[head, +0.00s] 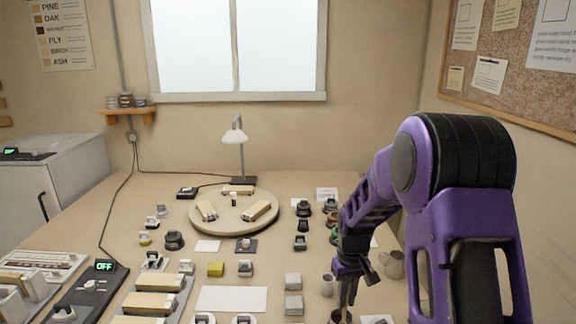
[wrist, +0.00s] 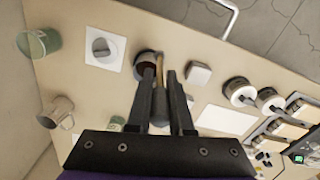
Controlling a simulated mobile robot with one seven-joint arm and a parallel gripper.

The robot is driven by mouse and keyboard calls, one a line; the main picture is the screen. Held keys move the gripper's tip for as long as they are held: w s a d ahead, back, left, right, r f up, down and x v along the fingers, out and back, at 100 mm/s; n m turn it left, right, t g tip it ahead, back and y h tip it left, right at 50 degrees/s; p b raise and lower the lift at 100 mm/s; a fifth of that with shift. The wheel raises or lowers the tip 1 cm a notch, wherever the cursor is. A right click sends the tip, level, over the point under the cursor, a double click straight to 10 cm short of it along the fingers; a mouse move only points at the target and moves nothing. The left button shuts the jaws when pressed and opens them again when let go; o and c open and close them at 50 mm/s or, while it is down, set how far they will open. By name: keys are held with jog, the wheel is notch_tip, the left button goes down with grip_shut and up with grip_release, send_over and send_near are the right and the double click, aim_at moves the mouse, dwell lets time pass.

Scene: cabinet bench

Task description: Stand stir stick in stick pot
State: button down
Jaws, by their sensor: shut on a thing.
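My gripper (head: 347,270) is shut on the stir stick, low over the front right of the bench. In the wrist view my gripper (wrist: 160,78) has the thin tan stir stick (wrist: 161,100) between its two dark fingers. In the head view the stick (head: 343,298) hangs down below the fingers. The stick pot (head: 340,317), a round pot with a dark reddish inside, is cut by the bottom edge there. In the wrist view the pot (wrist: 143,58) lies just beyond the fingertips, partly hidden by them. The stick's end overlaps the pot's right rim; I cannot tell whether it is inside.
A mug (head: 392,264) stands right of my gripper and a small cup (head: 327,285) close on its left. White blocks (head: 293,282) and a blank sheet (head: 232,299) lie further left. A round turntable (head: 212,225) with wood blocks and a lamp (head: 236,135) are behind.

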jog(key=s+f+m, duration=0.2)
jog(key=s+m, duration=0.1)
jog(key=s, duration=0.4)
jog(key=w+r+n+b, duration=0.25)
jog(key=w+n, duration=0.35)
jog(key=w, duration=2.2)
notch_tip(320, 180, down, 10)
jog(key=b, duration=0.1)
jog(key=shift+a, duration=0.35)
jog(key=shift+w, duration=0.1)
jog(key=shift+f+b, duration=0.2)
jog(key=shift+b, duration=0.1)
jog(key=c, duration=0.8)
grip_release()
notch_tip(320, 180, up, 12)
jog(key=shift+r+p, duration=0.2)
jog(key=shift+p, duration=0.55)
